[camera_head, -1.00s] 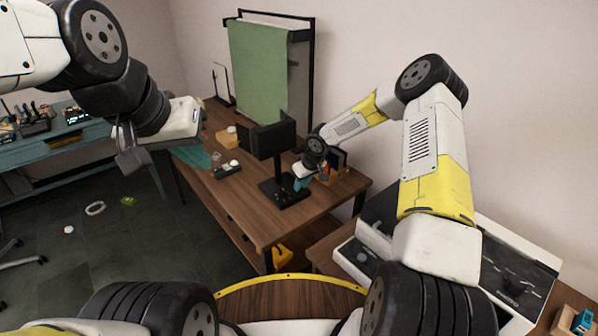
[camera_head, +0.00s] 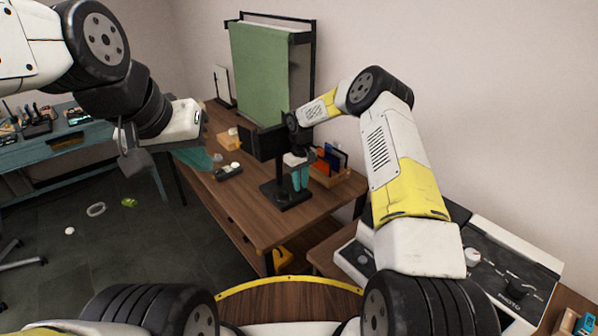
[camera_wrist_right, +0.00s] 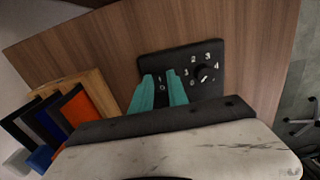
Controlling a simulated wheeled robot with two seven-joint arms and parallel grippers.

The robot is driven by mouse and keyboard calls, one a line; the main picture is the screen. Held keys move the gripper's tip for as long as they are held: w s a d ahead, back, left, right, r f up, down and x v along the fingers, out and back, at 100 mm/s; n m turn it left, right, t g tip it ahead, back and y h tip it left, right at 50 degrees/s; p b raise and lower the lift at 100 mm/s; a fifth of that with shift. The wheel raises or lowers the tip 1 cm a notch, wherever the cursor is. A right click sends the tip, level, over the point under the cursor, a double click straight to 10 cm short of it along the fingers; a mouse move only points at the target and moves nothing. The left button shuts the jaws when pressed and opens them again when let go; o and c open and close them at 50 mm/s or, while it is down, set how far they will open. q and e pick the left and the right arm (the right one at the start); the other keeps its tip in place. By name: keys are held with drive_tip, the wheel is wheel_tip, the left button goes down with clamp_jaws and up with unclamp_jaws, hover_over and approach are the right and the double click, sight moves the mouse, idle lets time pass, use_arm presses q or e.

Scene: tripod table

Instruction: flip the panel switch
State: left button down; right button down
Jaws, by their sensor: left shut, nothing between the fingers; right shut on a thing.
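In the right wrist view a black panel (camera_wrist_right: 200,62) carries a round dial (camera_wrist_right: 205,74) with printed numbers and a switch marked 1 and 0. My right gripper (camera_wrist_right: 164,84) has its teal fingers on either side of the switch; the fingers hide most of it, and its position cannot be told. In the head view the right gripper (camera_head: 300,178) points down at a black stand's base (camera_head: 287,197) on the wooden table (camera_head: 243,212). The dial and switch cannot be made out there. My left gripper (camera_head: 136,160) is shut and empty, at the left, away from the table.
A wooden box with coloured folders (camera_head: 338,165) stands close right of my right gripper. The stand's dark upper part (camera_head: 262,142) rises beside it. A green backdrop (camera_head: 262,75) is behind. Small items lie on the table's left part; its front is clear.

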drive_tip(key=c, duration=1.3)
unclamp_jaws()
drive_tip(key=shift+a, duration=0.1)
drive_tip(key=shift+r, duration=3.9)
